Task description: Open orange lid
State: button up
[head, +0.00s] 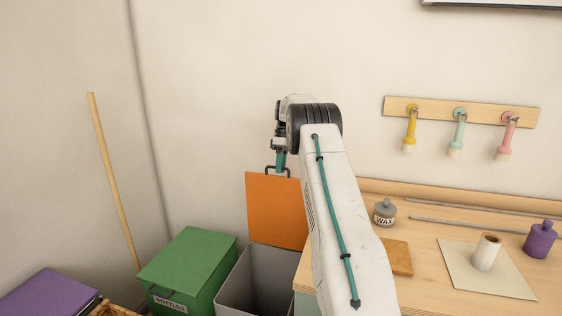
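The orange lid (271,207) stands nearly upright at the back of an open grey bin (236,286). Its dark handle (270,170) is at its top edge. My gripper (281,163) is at this handle, with its teal fingers pointing down. The fingers overlap the handle in the picture, but whether they are shut on it is too small to tell. My arm hides the lid's right edge and part of the bin.
A green lidded box (190,264) stands left of the bin, and a purple box (45,293) is farther left. A wooden pole (113,180) leans on the wall.

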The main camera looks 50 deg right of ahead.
jog(key=v, duration=0.6)
jog(key=shift+r, duration=0.4)
jog(key=shift+w+d, duration=0.1)
